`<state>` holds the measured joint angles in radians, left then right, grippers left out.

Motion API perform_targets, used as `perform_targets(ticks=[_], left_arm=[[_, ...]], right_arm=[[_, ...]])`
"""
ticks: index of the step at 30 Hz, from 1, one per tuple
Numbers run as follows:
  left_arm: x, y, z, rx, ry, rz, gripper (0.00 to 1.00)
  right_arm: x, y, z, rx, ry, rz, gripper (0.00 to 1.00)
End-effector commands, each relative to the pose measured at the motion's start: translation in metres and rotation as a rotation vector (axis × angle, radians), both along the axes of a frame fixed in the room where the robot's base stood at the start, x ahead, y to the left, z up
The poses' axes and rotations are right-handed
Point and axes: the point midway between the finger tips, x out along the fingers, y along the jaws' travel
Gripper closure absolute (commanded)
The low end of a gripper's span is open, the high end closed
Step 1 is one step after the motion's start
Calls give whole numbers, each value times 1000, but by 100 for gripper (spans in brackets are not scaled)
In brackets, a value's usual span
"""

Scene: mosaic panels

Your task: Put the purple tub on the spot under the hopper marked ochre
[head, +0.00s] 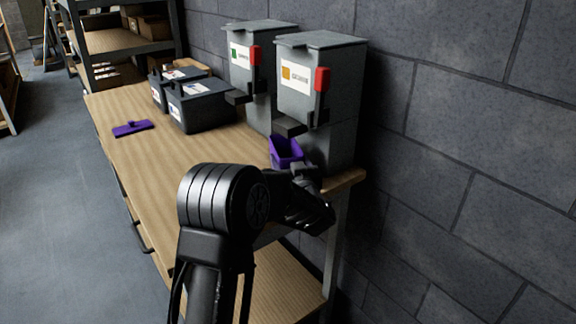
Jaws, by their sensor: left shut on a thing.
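The purple tub (284,151) is upright at the front of the hopper with the ochre label (318,95), just below its dark spout (290,126) in the picture. My left gripper (303,172) is shut on the tub at its near right side. The arm and wrist hide part of the gripper and the bench around it. I cannot tell whether the tub's base touches the bench, and the marked spot is not visible. My right gripper is not in view.
A hopper with a green label (245,68) stands just beyond, on the same wooden bench (150,160). Two dark bins (200,110) and a flat purple tool (132,128) are further back. A grey block wall (470,130) closes off the right. The bench's front left is clear.

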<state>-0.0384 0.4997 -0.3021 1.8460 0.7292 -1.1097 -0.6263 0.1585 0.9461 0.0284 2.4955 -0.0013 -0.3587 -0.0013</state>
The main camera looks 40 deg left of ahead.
Motion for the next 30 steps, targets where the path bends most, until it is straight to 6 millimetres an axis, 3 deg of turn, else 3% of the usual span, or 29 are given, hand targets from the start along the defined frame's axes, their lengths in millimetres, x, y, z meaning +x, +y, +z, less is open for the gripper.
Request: perform_targets(ticks=[4, 16, 17, 24, 30], left_arm=[[0, 0, -17, 1, -1, 1, 83], [0, 0, -23, 1, -2, 1, 83], [0, 0, -23, 0, -1, 1, 36], [0, 0, -21, 0, -1, 1, 16], [0, 0, -21, 0, -1, 1, 15]], right_arm=[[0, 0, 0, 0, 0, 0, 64], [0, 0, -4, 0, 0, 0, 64], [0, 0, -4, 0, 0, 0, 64], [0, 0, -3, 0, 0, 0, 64], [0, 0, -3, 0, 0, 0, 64]])
